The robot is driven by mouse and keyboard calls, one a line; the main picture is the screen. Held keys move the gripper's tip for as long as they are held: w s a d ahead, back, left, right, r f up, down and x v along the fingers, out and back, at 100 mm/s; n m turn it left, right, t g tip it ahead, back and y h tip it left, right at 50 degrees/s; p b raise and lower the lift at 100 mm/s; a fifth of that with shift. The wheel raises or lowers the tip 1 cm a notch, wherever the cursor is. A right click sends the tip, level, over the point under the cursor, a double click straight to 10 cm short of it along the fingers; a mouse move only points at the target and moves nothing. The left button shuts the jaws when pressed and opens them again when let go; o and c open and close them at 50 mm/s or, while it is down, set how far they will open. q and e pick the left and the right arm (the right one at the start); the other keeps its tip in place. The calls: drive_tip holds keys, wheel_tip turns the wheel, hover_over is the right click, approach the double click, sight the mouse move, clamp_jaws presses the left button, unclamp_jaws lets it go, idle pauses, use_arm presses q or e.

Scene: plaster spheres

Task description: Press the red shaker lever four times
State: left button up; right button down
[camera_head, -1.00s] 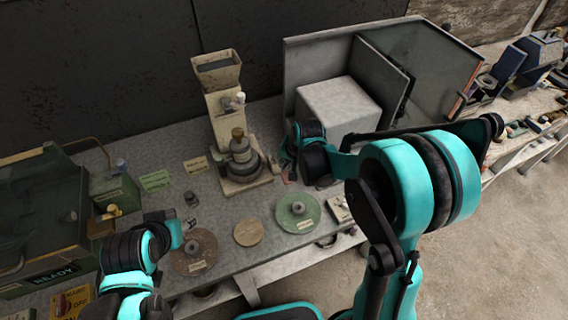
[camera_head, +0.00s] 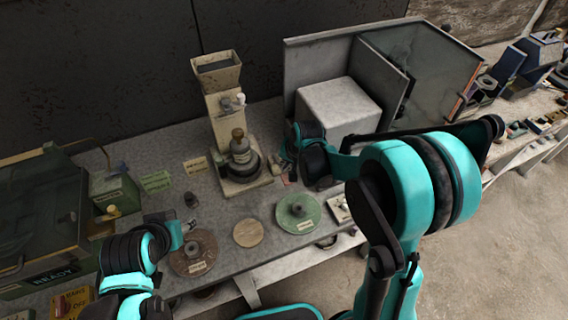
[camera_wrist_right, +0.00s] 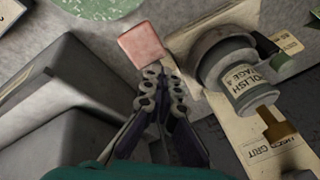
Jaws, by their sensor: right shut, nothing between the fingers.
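The red lever pad (camera_wrist_right: 143,45) is a flat pinkish-red square in the right wrist view, beside the machine marked as a polish stage (camera_wrist_right: 247,82). My right gripper (camera_wrist_right: 158,88) is shut and empty, with its fingertips close to the pad's near edge. I cannot tell whether they touch it. In the head view the right gripper (camera_head: 287,160) is just right of the machine's base (camera_head: 247,182), and the pad is mostly hidden there. My left arm's end (camera_head: 170,233) is at lower left, over the bench front. Its fingers do not show clearly.
A pale block (camera_head: 338,108) in a grey open-sided enclosure (camera_head: 310,60) stands behind the right gripper. A green disc (camera_head: 298,212), a tan disc (camera_head: 248,233) and a brown disc (camera_head: 193,262) lie along the bench front. A dark green machine (camera_head: 40,215) is at left.

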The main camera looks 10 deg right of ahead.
use_arm(q)
drive_tip(key=shift+r+p, duration=1.2)
drive_tip(key=shift+r, duration=0.1)
use_arm(e)
drive_tip(key=shift+w+a+r, duration=0.1)
drive_tip(key=shift+w+r, duration=0.2)
drive_tip(key=shift+r, duration=0.35)
drive_tip(key=shift+w+r, duration=0.3)
drive_tip(key=shift+r, duration=0.3)
drive_tip(key=shift+w+a+r, duration=0.1)
drive_tip(key=shift+w+r, duration=0.2)
drive_tip(key=shift+r, duration=0.35)
drive_tip(key=shift+r, duration=0.1)
use_arm(q)
wheel_tip(320, 180, up, 3)
drive_tip(key=p, duration=0.3)
use_arm(e)
drive_tip(key=r, duration=0.1)
drive_tip(key=w+r, duration=0.1)
drive_tip(key=r, duration=0.1)
drive_tip(key=w+r, duration=0.1)
drive_tip(key=shift+a+r, duration=0.15)
drive_tip(key=shift+r, duration=0.05)
